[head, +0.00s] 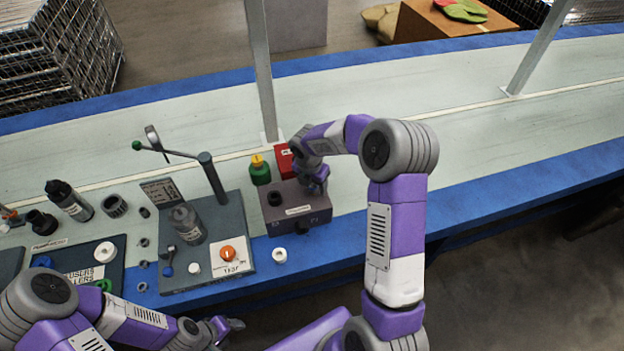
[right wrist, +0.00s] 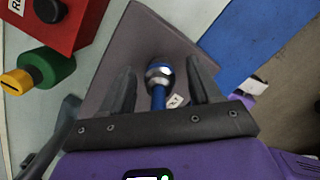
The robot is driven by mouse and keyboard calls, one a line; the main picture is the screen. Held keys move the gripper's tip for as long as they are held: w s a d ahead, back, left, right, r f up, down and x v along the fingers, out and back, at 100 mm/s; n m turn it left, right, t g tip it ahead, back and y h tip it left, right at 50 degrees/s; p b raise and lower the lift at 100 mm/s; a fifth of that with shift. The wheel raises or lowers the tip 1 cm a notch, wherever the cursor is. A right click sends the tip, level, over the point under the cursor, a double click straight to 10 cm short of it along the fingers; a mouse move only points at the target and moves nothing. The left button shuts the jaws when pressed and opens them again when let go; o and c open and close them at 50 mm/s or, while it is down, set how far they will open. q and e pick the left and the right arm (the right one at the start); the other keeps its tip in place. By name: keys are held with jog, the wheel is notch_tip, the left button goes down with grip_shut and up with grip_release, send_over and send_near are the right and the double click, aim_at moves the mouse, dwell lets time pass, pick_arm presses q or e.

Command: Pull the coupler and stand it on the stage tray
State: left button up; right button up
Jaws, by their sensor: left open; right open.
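A blue coupler with a silver collar (right wrist: 158,76) stands on the grey-brown block (right wrist: 150,35) in the right wrist view. My right gripper (right wrist: 162,82) is open, with one finger on each side of the coupler and gaps visible. In the head view my right gripper (head: 318,184) is over the right part of that block (head: 297,218) and hides the coupler. My left gripper (head: 228,324) is open and empty at the front edge of the bench. I cannot tell which surface is the stage tray.
A green and yellow knob (head: 260,172) and a red box (head: 283,160) stand behind the block. A grey plate with a post (head: 213,180), bottle and orange knob lies left. The belt to the right is clear.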

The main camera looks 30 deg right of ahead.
jog(key=shift+f, duration=0.1)
grip_shut()
jog(key=c, duration=0.8)
grip_release()
grip_shut()
jog(key=shift+r+p, duration=0.65)
jog(key=shift+p, duration=0.15)
jog(key=shift+r+p, duration=1.95)
